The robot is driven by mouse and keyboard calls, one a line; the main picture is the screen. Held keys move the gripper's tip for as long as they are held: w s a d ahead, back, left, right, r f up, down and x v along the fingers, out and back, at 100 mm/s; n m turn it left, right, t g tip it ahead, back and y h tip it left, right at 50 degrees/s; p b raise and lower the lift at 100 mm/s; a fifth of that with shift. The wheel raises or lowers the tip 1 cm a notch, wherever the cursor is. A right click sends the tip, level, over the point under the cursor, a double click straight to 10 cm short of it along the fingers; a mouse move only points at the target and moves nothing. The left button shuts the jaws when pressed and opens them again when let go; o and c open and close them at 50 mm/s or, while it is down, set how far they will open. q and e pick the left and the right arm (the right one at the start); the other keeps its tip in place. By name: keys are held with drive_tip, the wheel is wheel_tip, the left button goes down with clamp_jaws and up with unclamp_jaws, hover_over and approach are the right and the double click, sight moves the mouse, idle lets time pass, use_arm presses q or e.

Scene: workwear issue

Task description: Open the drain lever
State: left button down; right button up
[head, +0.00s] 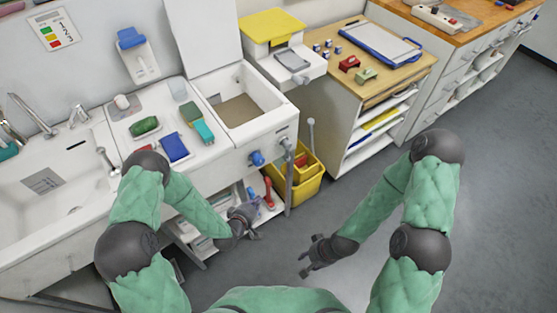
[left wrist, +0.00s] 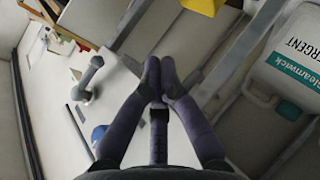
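A grey lever (head: 287,146) sits on the front of the white washing unit, near its right corner, and looks like the drain lever. In the left wrist view a grey lever (left wrist: 88,78) stands out from the white panel, left of my fingers. My left gripper (head: 246,222) is below the unit's front, lower left of the lever and apart from it. Its fingers (left wrist: 160,72) come together at the tips with nothing between them. My right gripper (head: 305,264) hangs over the floor, away from the unit, too small to tell its opening.
A blue knob (head: 256,158) is left of the lever. A yellow bin (head: 300,178) stands on the floor below. A lower shelf with bottles is close to my left gripper; a detergent container (left wrist: 285,65) shows there. The grey floor (head: 400,250) at right is clear.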

sight(287, 151)
use_arm(q)
wheel_tip(287, 151, up, 8)
drive_tip(key=w+n+t+h, duration=0.1)
drive_tip(key=w+n+t, duration=0.1)
drive_tip(key=n+t, duration=0.2)
drive_tip(key=shift+w+d+t, duration=0.15)
drive_tip(key=shift+d+t, duration=0.2)
drive_tip(key=shift+t, duration=0.55)
drive_tip(key=shift+w+f, duration=0.15)
drive_tip(key=w+d+b, duration=0.2)
drive_tip(key=w+d, duration=0.5)
drive_tip(key=w, duration=0.3)
drive_tip(key=shift+w+b, duration=0.4)
